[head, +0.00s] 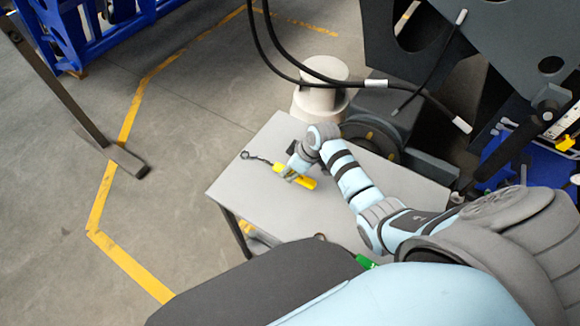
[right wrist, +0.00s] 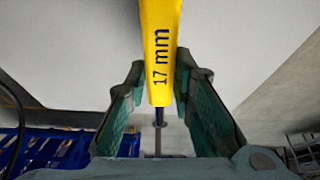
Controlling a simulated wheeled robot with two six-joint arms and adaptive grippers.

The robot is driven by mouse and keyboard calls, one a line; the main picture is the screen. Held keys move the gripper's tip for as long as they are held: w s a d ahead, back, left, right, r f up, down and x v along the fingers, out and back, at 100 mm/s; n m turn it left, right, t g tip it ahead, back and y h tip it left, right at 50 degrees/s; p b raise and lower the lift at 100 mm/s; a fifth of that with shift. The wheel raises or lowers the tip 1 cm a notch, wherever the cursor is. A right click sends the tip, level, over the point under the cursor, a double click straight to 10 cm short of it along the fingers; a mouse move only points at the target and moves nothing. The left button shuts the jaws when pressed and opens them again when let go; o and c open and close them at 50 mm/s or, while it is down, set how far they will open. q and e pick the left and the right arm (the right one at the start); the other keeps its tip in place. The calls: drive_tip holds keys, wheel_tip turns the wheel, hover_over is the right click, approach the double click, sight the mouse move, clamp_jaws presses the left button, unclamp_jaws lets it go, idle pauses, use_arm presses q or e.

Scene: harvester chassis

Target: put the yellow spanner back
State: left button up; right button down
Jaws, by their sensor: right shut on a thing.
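The yellow spanner (head: 308,183) has a yellow handle and a dark shaft with a ring end pointing left, over the grey table (head: 240,192) in the head view. My right gripper (head: 290,174) is shut on its handle. I cannot tell whether the spanner touches the tabletop. In the right wrist view the handle (right wrist: 160,50), marked "17 mm", runs between the green-padded fingers (right wrist: 160,105) of my right gripper, with the dark shaft beyond. My left gripper is not in view.
A pale round pedestal (head: 322,95) and dark machinery (head: 375,135) stand behind the table. Black cables (head: 290,72) hang above. A green item (head: 366,262) shows at the table's near edge. The left part of the tabletop is clear. A dark post (head: 60,90) stands at left.

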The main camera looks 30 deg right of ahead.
wheel_tip(320, 180, down, 2)
drive_tip(key=shift+f+b, duration=0.25)
drive_tip(key=shift+b, duration=0.3)
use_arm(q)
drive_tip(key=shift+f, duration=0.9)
use_arm(e)
drive_tip(key=c, duration=1.3)
unclamp_jaws()
drive_tip(key=shift+r, duration=0.1)
drive_tip(key=v, duration=1.2)
